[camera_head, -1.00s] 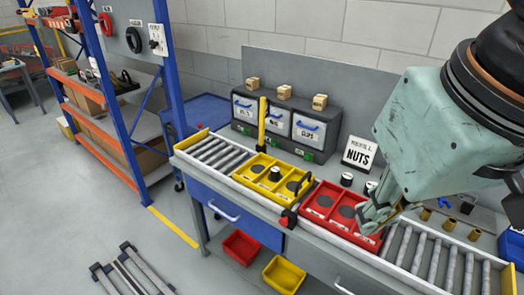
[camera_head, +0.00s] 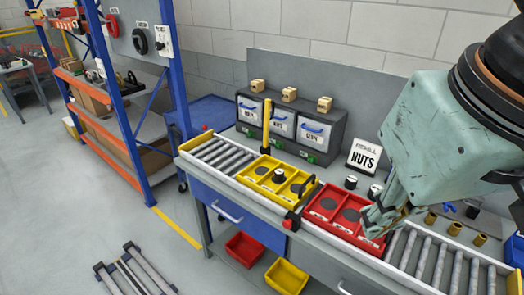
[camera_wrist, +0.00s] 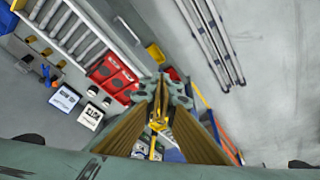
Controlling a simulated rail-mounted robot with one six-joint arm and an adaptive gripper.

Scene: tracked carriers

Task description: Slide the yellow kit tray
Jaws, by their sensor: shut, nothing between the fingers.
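The yellow kit tray (camera_head: 256,174) sits on the roller conveyor at the left of the red tray. It has several compartments, a dark round piece stands in it, and a black handle (camera_head: 306,185) rises at its right end. My gripper (camera_head: 376,226) is at the right, over or beside the right end of the red tray (camera_head: 323,223), clear of the yellow tray. In the wrist view my gripper's fingers (camera_wrist: 160,122) are together and empty. They hide most of the yellow tray there.
A yellow post (camera_head: 266,125) stands behind the yellow tray. A red and black stop (camera_head: 291,221) is on the conveyor's front rail between the trays. Bare rollers (camera_head: 220,153) lie left of the yellow tray. Drawer bins and a NUTS sign (camera_head: 364,155) stand behind.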

